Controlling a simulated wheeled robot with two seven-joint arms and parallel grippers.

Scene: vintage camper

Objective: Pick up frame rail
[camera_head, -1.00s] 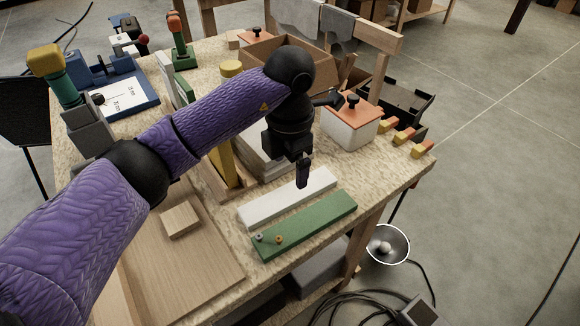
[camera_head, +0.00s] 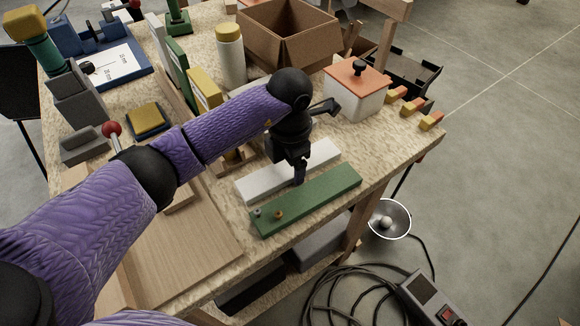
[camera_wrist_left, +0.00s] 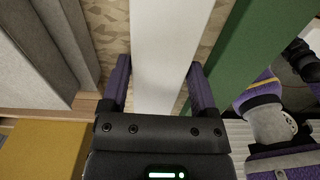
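A long white rail (camera_head: 257,184) lies flat on the table, next to a longer green bar (camera_head: 325,198) with small round fittings at its near-left end. My left gripper (camera_head: 299,172) is low over the white rail in the head view. In the left wrist view the white rail (camera_wrist_left: 168,45) runs between the two fingers of the left gripper (camera_wrist_left: 161,85), one on each side. The fingers stand apart; whether they touch the rail's sides is not clear. The green bar (camera_wrist_left: 252,40) lies just right of the fingers there. My right gripper does not show.
A wooden board (camera_head: 180,245) lies left of the rails. A white box with an orange lid (camera_head: 357,90), a cardboard box (camera_head: 290,40) and a white jar (camera_head: 230,62) stand behind. Coloured blocks (camera_head: 432,120) sit at the right table edge.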

